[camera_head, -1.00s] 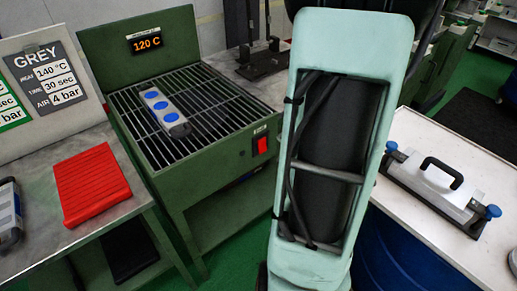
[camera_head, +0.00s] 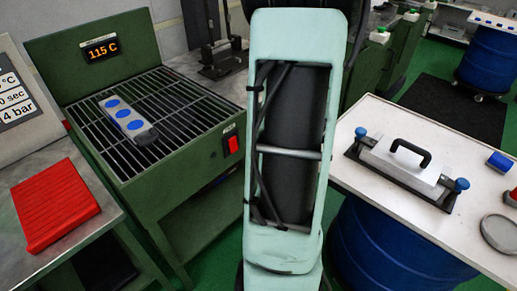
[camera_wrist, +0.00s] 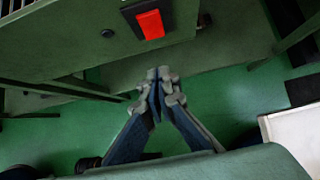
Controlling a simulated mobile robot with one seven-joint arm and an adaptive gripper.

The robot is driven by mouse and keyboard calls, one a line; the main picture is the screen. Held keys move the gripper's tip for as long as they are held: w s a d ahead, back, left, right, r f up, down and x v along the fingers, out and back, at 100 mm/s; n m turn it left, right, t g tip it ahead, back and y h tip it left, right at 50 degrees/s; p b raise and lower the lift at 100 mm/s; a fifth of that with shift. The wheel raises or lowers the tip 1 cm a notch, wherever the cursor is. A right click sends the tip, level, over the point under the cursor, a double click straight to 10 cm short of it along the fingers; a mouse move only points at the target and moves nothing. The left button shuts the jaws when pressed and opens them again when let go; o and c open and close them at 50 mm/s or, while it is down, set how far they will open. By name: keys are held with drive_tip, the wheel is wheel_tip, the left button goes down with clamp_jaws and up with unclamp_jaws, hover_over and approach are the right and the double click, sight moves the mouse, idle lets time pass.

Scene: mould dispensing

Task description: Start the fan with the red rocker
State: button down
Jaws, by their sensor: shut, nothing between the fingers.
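The red rocker (camera_head: 233,145) is on the front of the green grille station (camera_head: 185,170), near its right corner. It also shows in the wrist view (camera_wrist: 150,24), at the top centre on a dark plate. My gripper (camera_wrist: 157,76) is shut and empty, its fingertips below the rocker in that picture and apart from it. In the head view my gripper is hidden by my arm. A grey mould with blue round spots (camera_head: 126,118) lies on the slatted grille (camera_head: 170,90). The station's display (camera_head: 101,48) reads 115 C. The fan itself is not visible, and I cannot tell which way the rocker is tipped.
A small dark knob (camera_wrist: 107,33) sits left of the rocker. A red ribbed block (camera_head: 53,203) lies on the grey table at left. A white-topped table (camera_head: 480,165) at right carries a clamped metal mould with a black handle (camera_head: 408,165). Green floor lies below my gripper.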

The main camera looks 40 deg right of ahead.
sight(233, 145)
drive_tip(key=w+f+b, duration=0.1)
drive_tip(key=w+f, duration=0.3)
drive_tip(key=w, duration=0.3)
drive_tip(key=shift+w+a+f, duration=0.2)
drive_tip(key=shift+a+f, duration=0.1)
drive_tip(key=shift+f, duration=0.1)
drive_tip(key=shift+w+f+b, duration=0.1)
drive_tip(key=shift+w+b, duration=0.1)
drive_tip(key=shift+b, duration=0.1)
